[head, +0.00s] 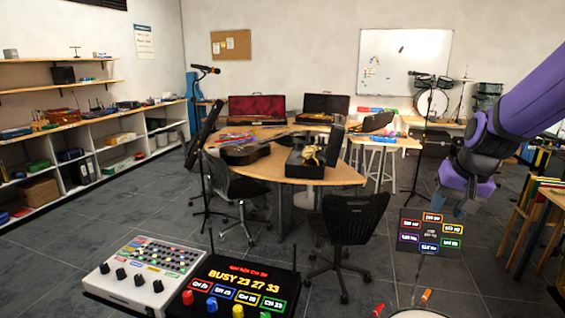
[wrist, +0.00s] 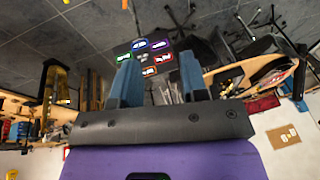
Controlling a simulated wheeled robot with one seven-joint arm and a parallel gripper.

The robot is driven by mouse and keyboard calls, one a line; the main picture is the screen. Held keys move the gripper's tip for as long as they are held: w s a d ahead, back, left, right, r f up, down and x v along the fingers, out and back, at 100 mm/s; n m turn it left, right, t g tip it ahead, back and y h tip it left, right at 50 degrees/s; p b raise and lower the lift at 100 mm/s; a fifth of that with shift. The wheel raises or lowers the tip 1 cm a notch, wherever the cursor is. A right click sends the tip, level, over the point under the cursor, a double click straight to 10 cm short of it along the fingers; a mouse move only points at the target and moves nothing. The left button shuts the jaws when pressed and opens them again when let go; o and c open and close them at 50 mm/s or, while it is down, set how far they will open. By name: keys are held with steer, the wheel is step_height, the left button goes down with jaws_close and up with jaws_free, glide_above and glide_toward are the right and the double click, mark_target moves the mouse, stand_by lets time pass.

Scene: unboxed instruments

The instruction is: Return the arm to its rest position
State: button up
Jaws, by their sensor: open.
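My gripper (head: 462,208) is at the right of the head view, at the end of my purple arm, pointing down. In the wrist view my gripper (wrist: 156,78) shows two blue fingers spread apart with nothing between them. It hangs in the air near a dark sign panel with coloured labels (head: 430,232). This panel also shows beyond the fingertips in the wrist view (wrist: 145,50). I cannot tell the exact gap between the gripper and the panel.
A grey mixer (head: 138,272) and a dark panel reading "BUSY 23 27 33" (head: 240,285) are in front. A round wooden table (head: 262,165) with open instrument cases stands in the middle. A black chair (head: 352,222) is near it. Shelves line the left wall.

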steer(key=s+a+r+n, duration=0.1)
steer(key=s+r, duration=0.2)
steer(key=s, duration=0.4)
steer(key=s+a+r+n+t, duration=0.1)
steer(key=s+a+r, duration=0.1)
steer(key=s, duration=0.6)
steer(key=s+a+r+n+t+h, duration=0.1)
steer(key=s+a+r+n, duration=0.1)
steer(key=s+r, duration=0.2)
steer(key=s, duration=0.3)
steer(key=shift+s+a+r, duration=0.15)
steer(key=shift+s+r, duration=0.25)
